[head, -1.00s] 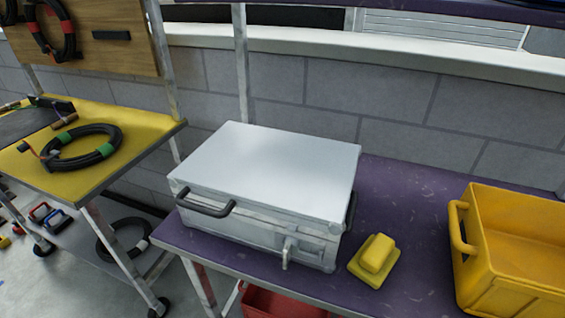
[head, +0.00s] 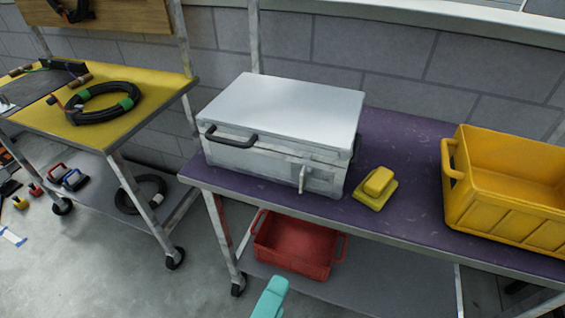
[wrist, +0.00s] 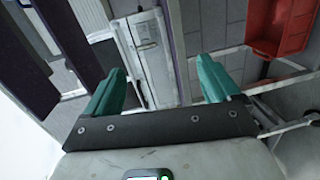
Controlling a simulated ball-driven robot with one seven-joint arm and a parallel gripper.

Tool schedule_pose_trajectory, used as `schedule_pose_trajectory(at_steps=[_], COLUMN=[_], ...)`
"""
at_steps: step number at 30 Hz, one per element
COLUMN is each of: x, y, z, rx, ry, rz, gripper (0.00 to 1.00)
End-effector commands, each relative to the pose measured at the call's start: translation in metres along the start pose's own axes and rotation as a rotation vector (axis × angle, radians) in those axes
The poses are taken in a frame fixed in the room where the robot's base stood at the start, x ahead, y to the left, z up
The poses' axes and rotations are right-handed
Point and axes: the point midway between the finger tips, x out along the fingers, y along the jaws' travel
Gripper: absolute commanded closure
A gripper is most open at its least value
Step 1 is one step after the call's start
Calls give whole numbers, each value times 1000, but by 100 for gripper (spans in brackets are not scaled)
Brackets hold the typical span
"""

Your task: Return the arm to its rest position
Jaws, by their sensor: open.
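My gripper (wrist: 160,85) shows in the wrist view with its two teal fingers spread apart and nothing between them. In the head view one teal fingertip (head: 270,297) shows at the bottom edge, in front of the purple-topped cart and below its top; the rest of the gripper is out of that view. Beyond the fingers in the wrist view is the latch side of a silver case (wrist: 146,45). The same closed case (head: 285,115) sits on the purple cart top (head: 415,150) in the head view. The gripper is apart from it.
A yellow block (head: 376,186) and a yellow bin (head: 505,195) stand on the purple top (head: 300,196). A red bin (head: 297,245) is on the lower shelf. A yellow-topped cart (head: 150,112) with a cable coil (head: 104,103) stands left. Open floor (head: 95,270) lies at lower left.

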Motion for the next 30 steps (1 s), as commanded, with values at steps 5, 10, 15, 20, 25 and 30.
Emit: schedule_pose_trajectory(at_steps=[5,10,15,20,25,30], x=[27,58,87,92,68,43], y=[-13,-34,-66,-102,-125,-131], z=[26,67,134,217,280,309], rx=[30,92,215,427,687,883], ry=[-74,-184,-352,-553,-714,-789], rz=[-105,-260,-486,-756,-989,-1127], gripper=[11,11,11,11,11,11])
